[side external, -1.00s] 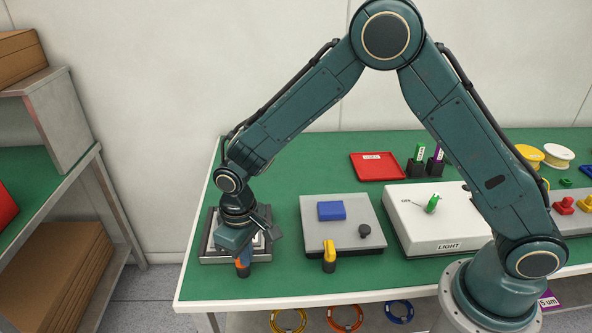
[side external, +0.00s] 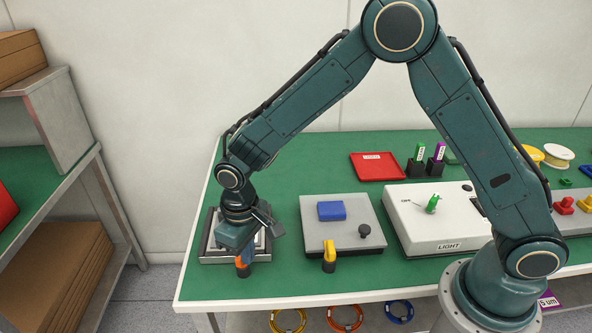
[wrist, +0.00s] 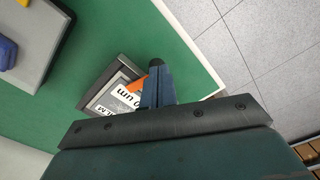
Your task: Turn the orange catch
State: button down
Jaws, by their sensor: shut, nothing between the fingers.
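The orange catch (side external: 241,263) is at the front edge of the grey profile frame (side external: 207,250) on the left of the bench. In the wrist view the orange catch (wrist: 137,84) shows as a small orange piece by the frame (wrist: 98,90) with its white printed label. My gripper (side external: 247,256) is shut and points down at the catch. In the wrist view its closed fingers (wrist: 157,75) are right beside the catch and hide part of it. I cannot tell whether they touch.
Right of the frame is a grey plate (side external: 350,215) with a blue block (side external: 331,211), a yellow catch (side external: 329,251) and a black knob (side external: 364,231). A white LIGHT box (side external: 420,240) and a red tray (side external: 377,166) stand farther right. The bench's front edge is close to the catch.

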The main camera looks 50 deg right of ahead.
notch_tip(320, 180, up, 5)
jog(key=shift+f, duration=0.15)
dwell(0.3)
jog(key=d, duration=0.1)
jog(key=d+r, duration=0.1)
jog(key=shift+w+d, duration=0.2)
jog(key=shift+d, duration=0.2)
jog(key=shift+f, duration=0.1)
jog(key=shift+f, duration=3.45)
jog(key=shift+w+a, duration=0.4)
jog(key=shift+w, duration=0.05)
